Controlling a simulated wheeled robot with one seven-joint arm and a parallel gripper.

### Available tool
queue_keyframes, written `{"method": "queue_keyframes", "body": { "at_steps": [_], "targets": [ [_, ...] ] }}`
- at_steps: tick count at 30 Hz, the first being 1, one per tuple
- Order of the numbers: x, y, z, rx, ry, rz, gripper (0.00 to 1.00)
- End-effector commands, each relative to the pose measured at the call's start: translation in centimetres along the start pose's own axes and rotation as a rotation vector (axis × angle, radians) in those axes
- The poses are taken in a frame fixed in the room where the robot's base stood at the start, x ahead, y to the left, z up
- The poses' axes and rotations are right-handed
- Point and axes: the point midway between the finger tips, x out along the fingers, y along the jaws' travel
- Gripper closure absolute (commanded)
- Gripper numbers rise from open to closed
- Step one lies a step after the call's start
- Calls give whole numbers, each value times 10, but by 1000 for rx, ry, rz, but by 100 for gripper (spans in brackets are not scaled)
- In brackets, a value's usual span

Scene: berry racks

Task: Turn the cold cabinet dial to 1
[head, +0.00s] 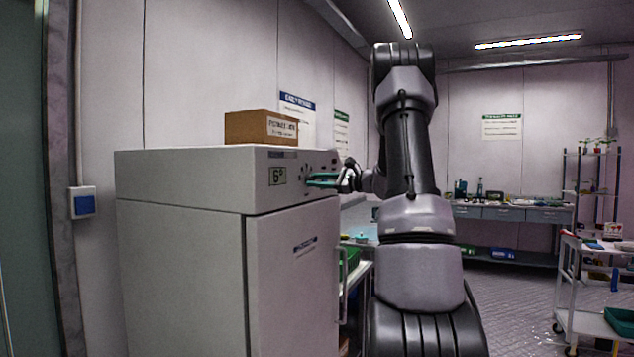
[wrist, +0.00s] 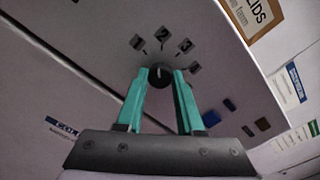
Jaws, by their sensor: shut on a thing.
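The cold cabinet (head: 180,180) is a white box with a "6°" display (head: 277,176) on its upper front. In the wrist view its dark round dial (wrist: 160,72) sits below a fan of labels 1, 2, 3 and one more. A pale mark on the dial points up, roughly toward the 2. My gripper (wrist: 160,78) has its two teal fingers shut on the dial, one on each side. In the head view my gripper (head: 320,181) is at the cabinet's upper front panel; the fingers hide the dial there.
A cardboard box (head: 262,127) stands on top of the cabinet. The cabinet door handle (head: 342,285) is below my gripper.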

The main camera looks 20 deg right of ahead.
Motion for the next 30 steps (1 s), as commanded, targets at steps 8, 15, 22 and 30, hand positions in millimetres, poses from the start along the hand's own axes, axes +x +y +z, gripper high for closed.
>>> {"method": "queue_keyframes", "body": {
  "at_steps": [8,15,22,30],
  "targets": [
    [0,0,0,-239,1,0,100],
    [0,0,0,-389,1,0,100],
    [0,0,0,-469,1,0,100],
    [0,1,-1,-496,1,0,100]
  ]
}}
